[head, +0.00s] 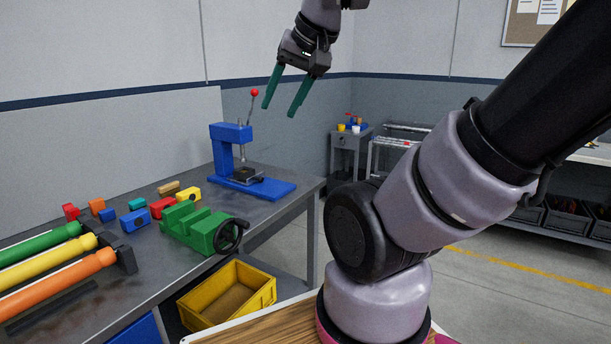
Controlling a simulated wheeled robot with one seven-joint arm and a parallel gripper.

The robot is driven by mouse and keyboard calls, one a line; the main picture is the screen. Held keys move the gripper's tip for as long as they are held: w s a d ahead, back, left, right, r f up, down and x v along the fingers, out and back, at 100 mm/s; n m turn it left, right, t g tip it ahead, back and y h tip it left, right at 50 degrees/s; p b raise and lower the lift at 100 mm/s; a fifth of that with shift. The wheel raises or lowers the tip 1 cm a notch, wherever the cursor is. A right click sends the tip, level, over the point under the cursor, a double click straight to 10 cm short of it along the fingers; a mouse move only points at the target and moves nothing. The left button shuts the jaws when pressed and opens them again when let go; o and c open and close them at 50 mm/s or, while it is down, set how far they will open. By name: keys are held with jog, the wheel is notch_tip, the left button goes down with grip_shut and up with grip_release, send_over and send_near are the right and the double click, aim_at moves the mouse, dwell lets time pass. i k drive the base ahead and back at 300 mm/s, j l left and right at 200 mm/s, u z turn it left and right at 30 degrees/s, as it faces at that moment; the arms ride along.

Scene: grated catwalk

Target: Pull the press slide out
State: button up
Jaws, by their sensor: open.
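A blue press (230,150) stands at the far right end of the grey workbench, with a red-knobbed lever (254,94) rising at its side. Its slide (247,175), a dark block on a small plate, sits on the blue base under the ram. How far the slide is out I cannot tell. My gripper (281,110) is open and empty, its two green fingers pointing down. In the picture it is above and to the right of the press, apart from it.
On the bench (275,215) a green vise (200,226) with a black handwheel stands in front of the press. Several coloured blocks (135,220) lie left of it, and green, yellow and orange tubes (45,262) lie at the left. A yellow crate (262,300) sits below.

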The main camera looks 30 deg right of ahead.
aim_at(248, 175)
jog(key=z, duration=0.35)
jog(key=i+l+u, duration=0.1)
jog(key=i+l, duration=0.15)
jog(key=i, duration=0.15)
jog(key=i+l, duration=0.25)
jog(key=i, duration=0.15)
jog(key=u, duration=0.05)
